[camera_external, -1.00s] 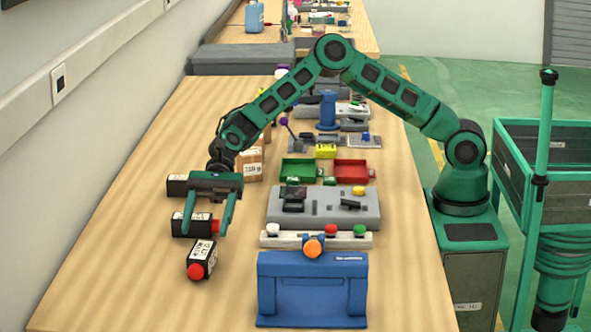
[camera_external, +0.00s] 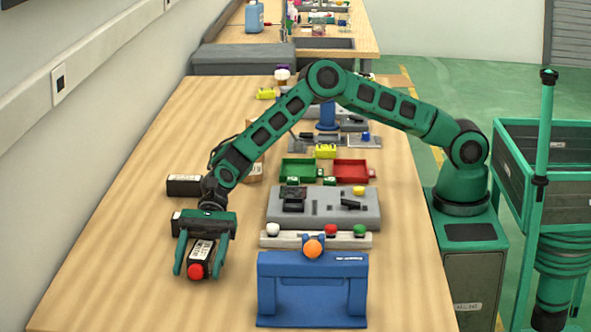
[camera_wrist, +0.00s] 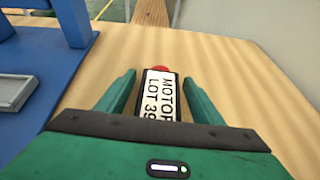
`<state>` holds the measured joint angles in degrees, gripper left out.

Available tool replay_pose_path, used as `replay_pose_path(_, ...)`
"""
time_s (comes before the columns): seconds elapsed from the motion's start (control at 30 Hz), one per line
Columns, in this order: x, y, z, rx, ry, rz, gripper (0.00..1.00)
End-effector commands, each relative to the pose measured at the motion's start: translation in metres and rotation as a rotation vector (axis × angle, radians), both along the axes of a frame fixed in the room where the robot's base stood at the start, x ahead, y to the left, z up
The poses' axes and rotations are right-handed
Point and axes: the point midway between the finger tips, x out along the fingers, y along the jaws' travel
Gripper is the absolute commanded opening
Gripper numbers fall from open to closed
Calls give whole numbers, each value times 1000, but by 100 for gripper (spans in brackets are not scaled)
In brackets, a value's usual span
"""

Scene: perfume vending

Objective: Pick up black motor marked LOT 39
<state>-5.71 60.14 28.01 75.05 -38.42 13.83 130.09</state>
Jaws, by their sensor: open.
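The black motor marked LOT 39 (camera_external: 201,254) lies on the table at the front left, with a white label on top and a red end facing the camera. In the wrist view its label (camera_wrist: 161,95) reads "MOTOR LOT 39". My gripper (camera_external: 199,272) is open, with one finger on each side of the motor. In the wrist view the fingers (camera_wrist: 160,88) also straddle it, with a visible gap on both sides. The motor's rear part is hidden behind my gripper body.
Another black box-shaped item (camera_external: 184,185) with a label lies behind my gripper. A cardboard box (camera_external: 254,172) stands farther back. To the right are a blue stand (camera_external: 312,290), a rail with coloured knobs (camera_external: 285,241) and a grey panel (camera_external: 330,215). The table's left front is clear.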

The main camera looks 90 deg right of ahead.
Motion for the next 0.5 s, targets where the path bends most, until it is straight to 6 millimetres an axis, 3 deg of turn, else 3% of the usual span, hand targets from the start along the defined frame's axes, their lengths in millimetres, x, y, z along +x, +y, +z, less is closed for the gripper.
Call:
replay_pose_path(0.3, 1, 6, -3, 0, 0, 0, 61)
replay_pose_path(0.37, 1, 6, -2, 0, 0, 0, 49)
replay_pose_path(0.5, 1, 6, -2, 0, 0, 0, 16)
